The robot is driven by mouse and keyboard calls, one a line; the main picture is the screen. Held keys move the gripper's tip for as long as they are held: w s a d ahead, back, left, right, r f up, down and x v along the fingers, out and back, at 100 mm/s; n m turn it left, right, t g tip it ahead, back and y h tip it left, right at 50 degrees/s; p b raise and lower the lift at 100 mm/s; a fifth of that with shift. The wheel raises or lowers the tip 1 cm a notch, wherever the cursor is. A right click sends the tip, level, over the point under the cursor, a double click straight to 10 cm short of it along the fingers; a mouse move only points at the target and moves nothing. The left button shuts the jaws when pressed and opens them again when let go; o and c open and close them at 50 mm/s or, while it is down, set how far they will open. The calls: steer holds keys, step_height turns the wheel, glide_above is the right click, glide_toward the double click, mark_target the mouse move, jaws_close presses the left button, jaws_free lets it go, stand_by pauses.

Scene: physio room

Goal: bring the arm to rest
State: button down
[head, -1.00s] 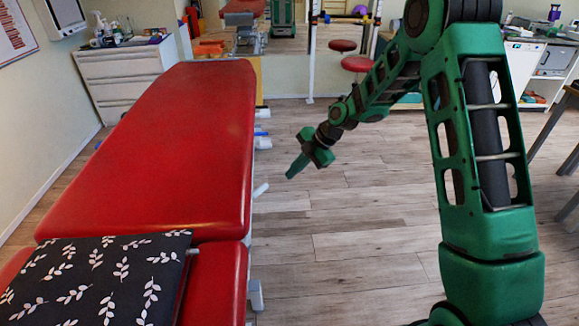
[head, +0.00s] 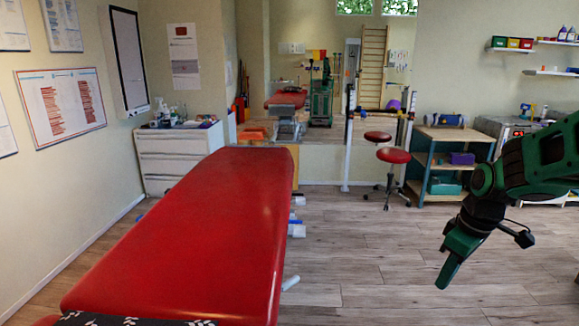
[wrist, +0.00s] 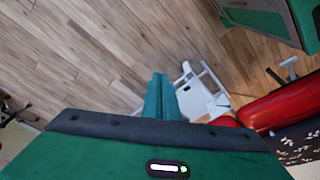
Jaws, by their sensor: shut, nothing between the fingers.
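My gripper (head: 447,272) hangs at the right of the head view, pointing down over the bare wood floor. Its green fingers are together with nothing between them. In the wrist view the shut fingers (wrist: 160,98) point out over floor boards. My arm comes in from the right edge of the head view, bent, with the gripper at its lower left end. The gripper is clear of the red treatment table (head: 190,235), which stands to its left.
A dark leaf-patterned pillow (head: 130,320) shows at the table's near end. Red stools (head: 393,156) and a wooden shelf unit (head: 452,140) stand farther back. A white drawer cabinet (head: 175,152) is at the back left. The floor between table and gripper is free.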

steer(key=s+d+r+m, duration=0.1)
steer(key=s+d+m, duration=0.1)
steer(key=s+m, duration=0.4)
steer(key=s+d+r+m+g, duration=0.1)
steer(key=s+d+m, duration=0.2)
steer(key=s+m, duration=0.4)
steer(key=s, duration=0.9)
steer(key=shift+s+d+r+g+h, duration=0.15)
steer(key=shift+s+r+g+h, duration=0.15)
steer(key=shift+r+h, duration=0.1)
